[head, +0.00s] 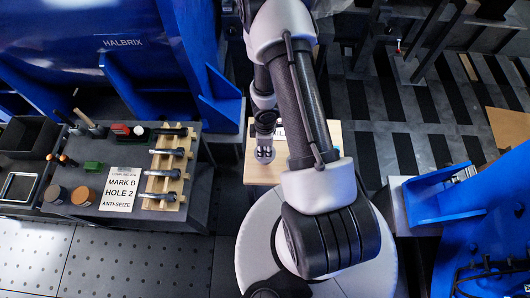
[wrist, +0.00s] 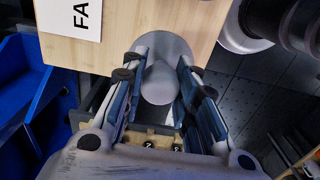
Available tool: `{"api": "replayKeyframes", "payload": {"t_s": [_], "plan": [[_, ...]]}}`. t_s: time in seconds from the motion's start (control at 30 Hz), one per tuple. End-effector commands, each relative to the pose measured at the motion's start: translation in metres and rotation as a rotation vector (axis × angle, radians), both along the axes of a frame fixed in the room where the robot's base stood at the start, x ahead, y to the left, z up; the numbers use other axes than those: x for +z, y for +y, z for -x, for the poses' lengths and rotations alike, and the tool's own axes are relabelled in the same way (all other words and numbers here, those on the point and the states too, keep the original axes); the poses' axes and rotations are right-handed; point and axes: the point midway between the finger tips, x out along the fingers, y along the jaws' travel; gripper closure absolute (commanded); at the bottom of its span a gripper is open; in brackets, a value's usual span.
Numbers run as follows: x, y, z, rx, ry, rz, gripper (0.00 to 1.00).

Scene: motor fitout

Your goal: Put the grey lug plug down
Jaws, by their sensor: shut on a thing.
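The grey lug plug (wrist: 166,52) is a round, smooth grey piece between the fingers of my gripper (wrist: 160,82) in the wrist view. My gripper is shut on it, with one finger on each side. The plug overlaps the edge of a pale wooden board (wrist: 110,50); I cannot tell whether it touches the board or hangs above it. In the head view my gripper (head: 264,152) is over the same wooden board (head: 258,174), and my arm hides much of the board.
A white label (wrist: 72,18) lies on the board. A blue bracket (head: 440,195) stands at right.

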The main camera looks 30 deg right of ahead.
Motion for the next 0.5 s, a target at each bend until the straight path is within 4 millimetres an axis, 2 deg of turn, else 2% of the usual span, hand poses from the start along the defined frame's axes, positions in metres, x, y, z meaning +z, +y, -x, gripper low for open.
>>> {"api": "replayKeyframes", "payload": {"t_s": [0.03,0.13,0.4,0.43,0.5], "plan": [[-0.014,0.000,0.000,0.000,0.000,0.000,1.00],[-0.025,0.000,0.000,-0.001,0.000,0.000,1.00],[-0.026,0.000,0.000,0.000,0.001,-0.001,1.00],[-0.026,0.000,0.001,0.000,0.001,-0.001,0.71],[-0.026,0.000,0.001,0.000,0.001,-0.001,0.67]]}}
